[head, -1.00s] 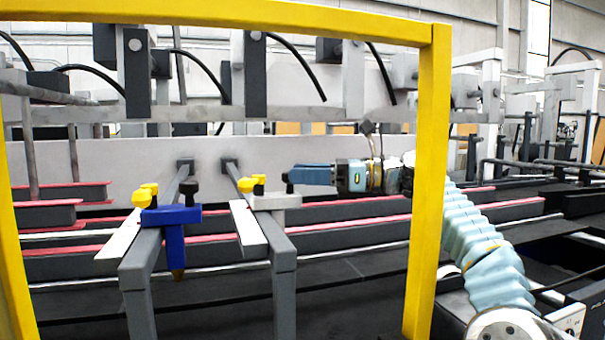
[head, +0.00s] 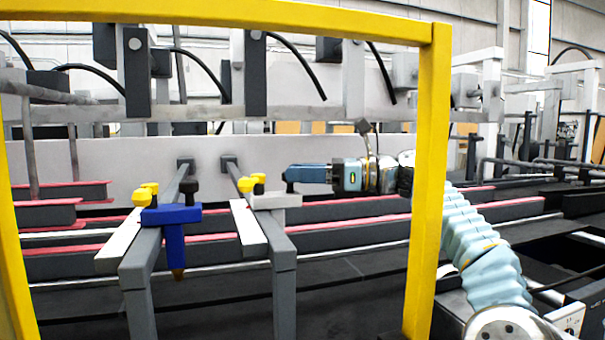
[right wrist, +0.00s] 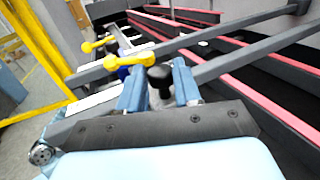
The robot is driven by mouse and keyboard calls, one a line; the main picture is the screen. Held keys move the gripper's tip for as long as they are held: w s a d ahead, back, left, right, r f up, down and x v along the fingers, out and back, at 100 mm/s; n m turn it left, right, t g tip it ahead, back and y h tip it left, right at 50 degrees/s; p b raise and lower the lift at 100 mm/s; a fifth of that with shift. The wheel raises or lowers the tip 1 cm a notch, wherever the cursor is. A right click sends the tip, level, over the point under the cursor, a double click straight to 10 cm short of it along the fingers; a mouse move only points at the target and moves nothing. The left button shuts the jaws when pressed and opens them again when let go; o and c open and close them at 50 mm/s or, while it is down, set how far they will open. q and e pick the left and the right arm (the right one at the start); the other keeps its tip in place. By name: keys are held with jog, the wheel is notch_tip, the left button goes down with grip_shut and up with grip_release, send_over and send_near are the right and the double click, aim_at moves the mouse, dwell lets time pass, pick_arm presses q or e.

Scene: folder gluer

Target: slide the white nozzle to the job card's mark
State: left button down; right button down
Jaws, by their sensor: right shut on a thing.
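The white nozzle (head: 277,201) sits on the right-hand grey bar (head: 262,225), with yellow knobs on top and a black knob at its right end. My right gripper (head: 291,178) reaches it from the right and is shut on that black knob. In the right wrist view the black knob (right wrist: 160,76) stands between the two blue fingers (right wrist: 160,88); the white body is mostly hidden there. A white strip (head: 247,228) lies along the bar beside the nozzle. I cannot make out a job card or its mark. My left gripper is not in view.
A blue nozzle (head: 170,216) with yellow knobs sits on the left-hand grey bar (head: 140,258), beside another white strip (head: 117,241). A yellow frame (head: 428,190) stands in front, with my right arm passing behind its upright. Red-edged rails (head: 350,207) run behind the bars.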

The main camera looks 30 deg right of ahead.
jog(key=shift+s, duration=0.15)
jog(key=c, duration=0.8)
grip_release()
jog(key=v, duration=1.3)
jog(key=shift+s+d, duration=0.25)
jog(key=shift+d, duration=0.1)
